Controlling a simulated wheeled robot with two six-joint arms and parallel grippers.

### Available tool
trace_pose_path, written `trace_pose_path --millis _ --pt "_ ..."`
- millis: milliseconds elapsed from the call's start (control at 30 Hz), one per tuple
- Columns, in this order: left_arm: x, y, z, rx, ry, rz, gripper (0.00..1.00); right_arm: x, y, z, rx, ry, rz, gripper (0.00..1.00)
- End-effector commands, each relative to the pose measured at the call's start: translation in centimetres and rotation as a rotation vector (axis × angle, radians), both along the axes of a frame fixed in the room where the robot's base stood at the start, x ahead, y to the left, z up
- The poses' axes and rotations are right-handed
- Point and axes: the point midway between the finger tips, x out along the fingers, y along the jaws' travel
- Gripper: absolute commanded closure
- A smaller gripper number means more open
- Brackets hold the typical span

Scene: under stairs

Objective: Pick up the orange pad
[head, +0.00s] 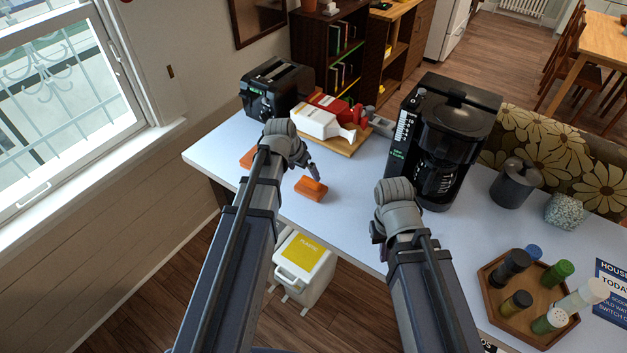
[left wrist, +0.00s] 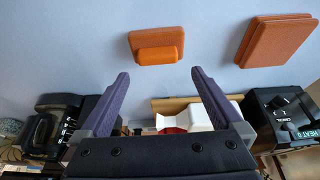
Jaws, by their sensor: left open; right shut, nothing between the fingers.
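Two orange pieces lie on the pale countertop. One orange pad with a smaller block on its face (head: 311,189) lies near the front edge; it also shows in the left wrist view (left wrist: 156,45). A larger, flat layered orange pad (left wrist: 277,40) lies apart from it; in the head view it (head: 247,158) is partly hidden by my left arm. My left gripper (head: 314,171) is open and empty just above the smaller piece; its spread fingers (left wrist: 160,75) point toward it without touching. My right gripper (head: 377,236) is shut and empty by the counter's front edge, its fingers mostly hidden.
A black toaster (head: 275,88), a wooden board (head: 344,140) with red and white items, and a coffee maker (head: 442,140) stand behind. A canister (head: 515,182) and a wooden tray (head: 497,312) with several jars are at right. A white bin (head: 304,266) stands below the counter.

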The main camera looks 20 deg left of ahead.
Motion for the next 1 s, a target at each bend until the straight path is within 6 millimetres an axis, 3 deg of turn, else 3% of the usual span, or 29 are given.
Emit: trace_pose_path --millis 400,667,1000 --pt "0.9 -0.3 -2.5 0.000 0.001 0.000 0.00 0.0 0.0 -2.5 0.000 0.000 -0.001 1.00" --pt "1.1 -0.4 -2.8 0.000 0.001 0.000 0.00 0.0 0.0 -2.8 0.000 0.000 -0.001 1.00" --pt "2.6 -1.1 -6.5 0.002 0.001 -0.001 0.00 0.0 0.0 -6.5 0.000 0.000 -0.002 1.00"
